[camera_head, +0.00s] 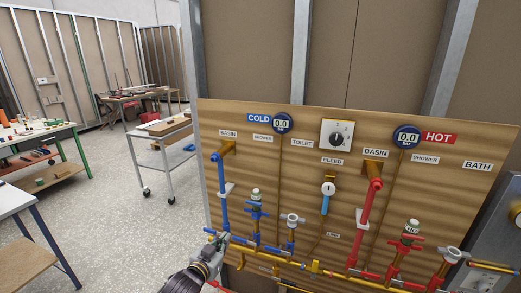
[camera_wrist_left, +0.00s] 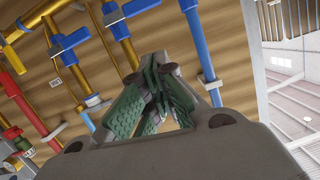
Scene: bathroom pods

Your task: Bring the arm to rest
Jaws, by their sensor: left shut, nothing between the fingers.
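My left gripper (camera_head: 217,241) comes in from the bottom of the head view, at the lower left of the wooden plumbing panel (camera_head: 330,200). Its fingers are shut and empty. The left wrist view shows the closed green-padded fingers (camera_wrist_left: 155,105) in front of the panel's pipes. The blue pipe (camera_head: 222,190) rises close to the fingertips in the head view; I cannot tell whether they touch it. My right gripper is not in view.
The panel carries blue valves (camera_head: 257,211), a red pipe (camera_head: 368,220), red valves (camera_head: 405,245), gauges and a dial (camera_head: 337,136). A wheeled trolley (camera_head: 163,130) and workbenches stand at the left. Speckled floor (camera_head: 125,215) is clear between the benches and panel.

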